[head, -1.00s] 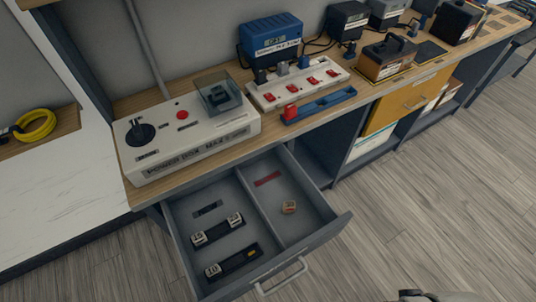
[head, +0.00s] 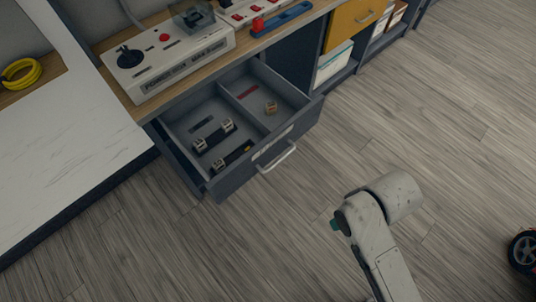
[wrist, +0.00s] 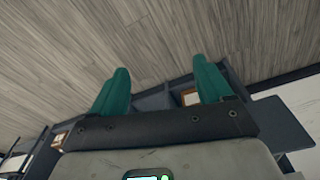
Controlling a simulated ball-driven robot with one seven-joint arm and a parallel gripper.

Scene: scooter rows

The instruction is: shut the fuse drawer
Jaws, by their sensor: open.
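The fuse drawer (head: 203,190) is pulled open from under the workbench in the head view, with a pale bar handle (head: 277,158) on its front. Inside, a divider splits it. Black-and-white fuse blocks (head: 213,136) lie in the left part, and a small tan piece (head: 271,107) and a red strip lie in the right part. My gripper (wrist: 161,64) is open and empty in the wrist view, its two teal fingers apart. In the head view my arm is at lower right, apart from the drawer front; its fingers are mostly hidden there.
A white power box (head: 165,62) stands on the wooden bench top above the drawer. A yellow cabinet drawer (head: 352,22) is further right. A black wheel (head: 524,252) shows at the right edge. The wooden floor before the open drawer is otherwise clear.

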